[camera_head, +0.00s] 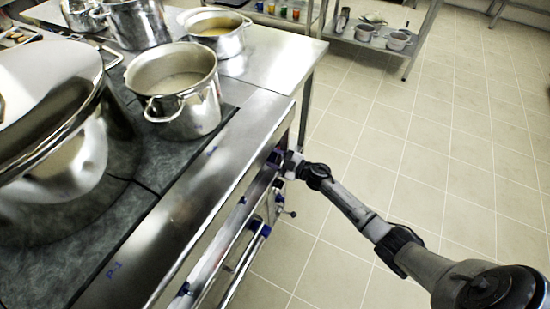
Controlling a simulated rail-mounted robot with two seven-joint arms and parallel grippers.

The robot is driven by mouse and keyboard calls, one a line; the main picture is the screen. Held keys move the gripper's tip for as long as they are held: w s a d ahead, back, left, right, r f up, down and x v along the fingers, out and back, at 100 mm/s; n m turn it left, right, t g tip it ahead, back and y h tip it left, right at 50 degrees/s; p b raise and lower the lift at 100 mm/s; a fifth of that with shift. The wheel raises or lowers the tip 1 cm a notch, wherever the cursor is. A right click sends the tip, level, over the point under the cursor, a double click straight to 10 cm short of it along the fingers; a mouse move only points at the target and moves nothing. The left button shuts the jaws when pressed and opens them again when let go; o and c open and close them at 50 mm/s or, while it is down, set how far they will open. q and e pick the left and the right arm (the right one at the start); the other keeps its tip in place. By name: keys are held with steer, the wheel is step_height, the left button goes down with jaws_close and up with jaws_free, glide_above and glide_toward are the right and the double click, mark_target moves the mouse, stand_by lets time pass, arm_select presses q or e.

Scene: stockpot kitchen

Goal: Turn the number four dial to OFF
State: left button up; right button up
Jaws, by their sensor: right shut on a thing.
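My right arm comes in from the lower right and its gripper (279,161) is at the far end of the stove's front panel. It is shut on a dial there, small and mostly hidden by the fingers and the counter's edge. The dial's number and its pointer setting cannot be read. My left gripper is not in view.
A large lidded stockpot (110,165) fills the left of the stovetop. An open steel pot (187,112) stands near the ledge, with more pots behind it. A rail (243,262) runs along the stove front below the panel. The tiled floor (440,140) to the right is clear.

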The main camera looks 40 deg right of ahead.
steer(key=n, duration=0.3)
steer(key=n+b, duration=0.1)
steer(key=n, duration=0.2)
steer(key=shift+f+n, duration=0.1)
steer(key=shift+n, duration=0.3)
steer(key=shift+n+b, duration=0.65)
steer(key=shift+n, duration=1.45)
steer(key=o, duration=0.9)
steer(key=shift+c, duration=0.2)
steer(key=shift+s, duration=0.15)
